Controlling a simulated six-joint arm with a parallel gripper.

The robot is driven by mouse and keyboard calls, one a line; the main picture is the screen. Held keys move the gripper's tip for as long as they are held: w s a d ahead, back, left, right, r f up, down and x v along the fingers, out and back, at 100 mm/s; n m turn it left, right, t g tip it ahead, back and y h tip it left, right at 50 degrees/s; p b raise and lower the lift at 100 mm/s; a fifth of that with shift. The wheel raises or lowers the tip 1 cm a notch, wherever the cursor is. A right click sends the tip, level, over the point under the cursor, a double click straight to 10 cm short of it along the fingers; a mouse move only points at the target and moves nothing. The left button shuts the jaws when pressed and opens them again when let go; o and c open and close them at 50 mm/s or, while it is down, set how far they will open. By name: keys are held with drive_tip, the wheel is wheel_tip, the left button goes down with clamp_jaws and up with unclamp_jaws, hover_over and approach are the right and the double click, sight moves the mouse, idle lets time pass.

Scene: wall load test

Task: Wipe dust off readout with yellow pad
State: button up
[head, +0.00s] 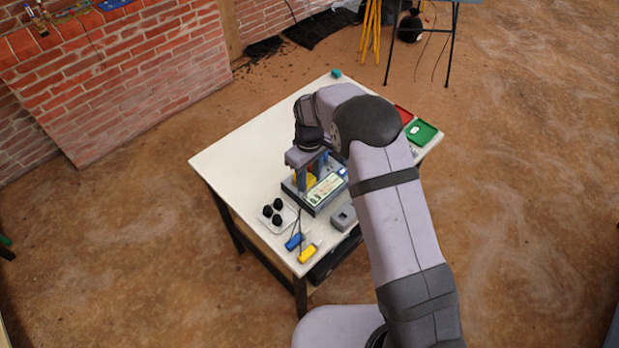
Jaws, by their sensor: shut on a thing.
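My gripper (311,174) points down over a grey device on the white table, its two fingers apart on a small yellow block, the yellow pad (310,181). The pad is partly hidden by the fingers. The device (316,208) has a pale greenish readout (324,190) on its sloped face, with dark marks on it. The pad is close behind the readout's left part. I cannot tell whether the pad touches the device. Dust on the readout is too small to make out clearly.
A pale tray (266,222) with black round knobs stands left of the device. A blue-handled tool (294,241), a yellow-handled tool (307,254) and a grey block (343,217) lie near the front edge. Green (421,132) and red trays sit at the right. The table's left part is clear.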

sight(336, 179)
drive_tip(key=shift+f+b, duration=2.35)
drive_tip(key=shift+f, duration=1.85)
drive_tip(key=shift+w+d, duration=0.6)
drive_tip(key=shift+w+d+b, duration=1.25)
drive_tip(key=shift+w+d, duration=2.45)
drive_tip(key=shift+d, duration=0.05)
drive_tip(key=shift+s+a+r, duration=0.15)
drive_tip(key=shift+s+a, duration=0.2)
drive_tip(key=shift+s+a+p, duration=1.35)
drive_tip(key=shift+s+a, duration=2.7)
drive_tip(key=shift+r+p, duration=2.45)
drive_tip(key=shift+r, duration=1.65)
drive_tip(key=shift+w+d+f, duration=0.1)
drive_tip(key=shift+w+d, duration=0.05)
